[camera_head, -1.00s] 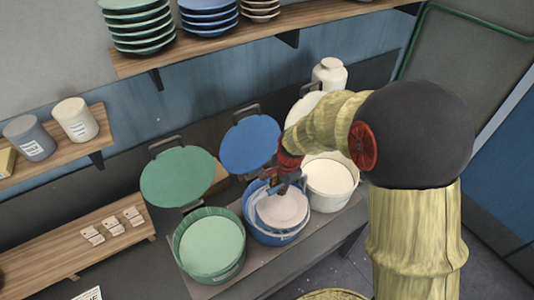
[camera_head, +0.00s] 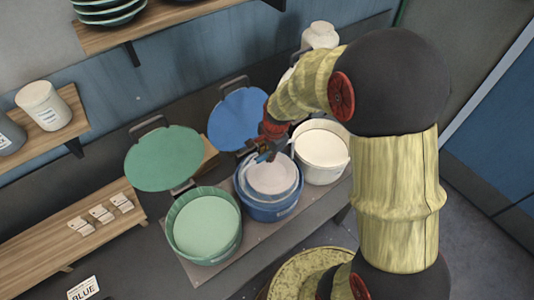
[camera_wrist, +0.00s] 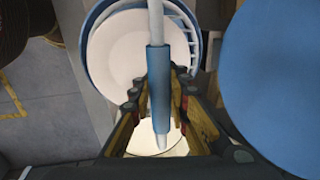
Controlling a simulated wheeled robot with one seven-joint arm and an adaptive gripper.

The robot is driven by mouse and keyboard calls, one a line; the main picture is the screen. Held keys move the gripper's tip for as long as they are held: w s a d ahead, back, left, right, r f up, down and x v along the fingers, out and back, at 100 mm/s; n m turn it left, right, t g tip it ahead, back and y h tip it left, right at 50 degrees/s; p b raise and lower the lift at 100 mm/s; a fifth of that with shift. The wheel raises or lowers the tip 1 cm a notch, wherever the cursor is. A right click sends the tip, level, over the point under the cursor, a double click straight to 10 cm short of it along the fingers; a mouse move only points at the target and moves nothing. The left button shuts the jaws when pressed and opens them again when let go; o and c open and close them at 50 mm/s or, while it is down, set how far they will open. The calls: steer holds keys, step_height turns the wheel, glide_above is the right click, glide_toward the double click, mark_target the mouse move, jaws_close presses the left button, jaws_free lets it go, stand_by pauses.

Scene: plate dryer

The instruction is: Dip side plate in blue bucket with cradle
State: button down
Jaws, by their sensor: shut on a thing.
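The blue bucket (camera_head: 275,212) stands between a green and a white bucket. A pale side plate (camera_head: 271,174) shows inside its rim in the head view; how deep it sits, I cannot tell. My gripper (camera_head: 268,152) is at the bucket's back edge. In the wrist view my gripper (camera_wrist: 158,95) is shut on the blue sleeve of the cradle handle (camera_wrist: 158,85). The cradle's wire side (camera_wrist: 190,40) shows beside the plate (camera_wrist: 130,50). Most of the cradle is hidden by the plate and gripper.
The green bucket (camera_head: 200,250) and white bucket (camera_head: 322,172) flank the blue one. A blue lid (camera_head: 237,119) and green lid (camera_head: 164,157) stand raised behind. Wooden shelves (camera_head: 160,22) are on the wall. A card marked BLUE (camera_head: 83,289) lies at lower left.

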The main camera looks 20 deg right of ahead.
steer(key=shift+f+b, duration=4.85)
steer(key=shift+f, duration=2.75)
